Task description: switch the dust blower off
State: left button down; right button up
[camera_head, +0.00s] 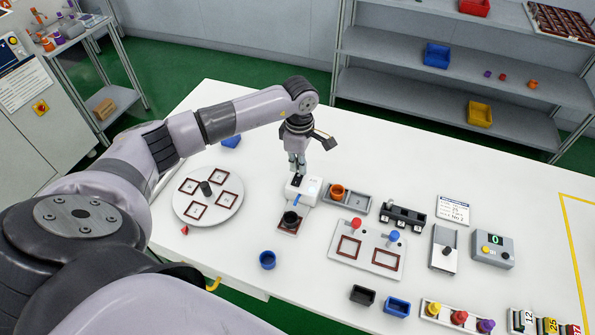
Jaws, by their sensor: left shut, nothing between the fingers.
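My left gripper (298,172) reaches down over the white bench from the upper left. Its fingers are shut with nothing between them. The fingertips are right at a small black switch (296,181) on top of a white device, which looks like the dust blower (308,193). I cannot tell whether the fingertips touch the switch or which way it is set. A light-blue patch shows on the device's top, and a blue part sticks out at its front. A black round piece (291,219) sits on a brown-framed square just in front. My right gripper is not in view.
A round white turntable (234,213) with brown-framed squares stands left of the device. A grey tray (358,203) with an orange pot stands close on its right. A white two-frame plate (342,261) lies farther right. A blue cup (267,260) stands in front.

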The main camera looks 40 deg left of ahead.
aim_at(299, 176)
pick_arm(q)
jog(key=shift+f+b, duration=1)
jog(key=shift+f, duration=0.1)
dwell(0.9)
jog(key=shift+r+p, duration=1.9)
jog(key=shift+r, duration=1.65)
jog(key=shift+s+f, duration=0.1)
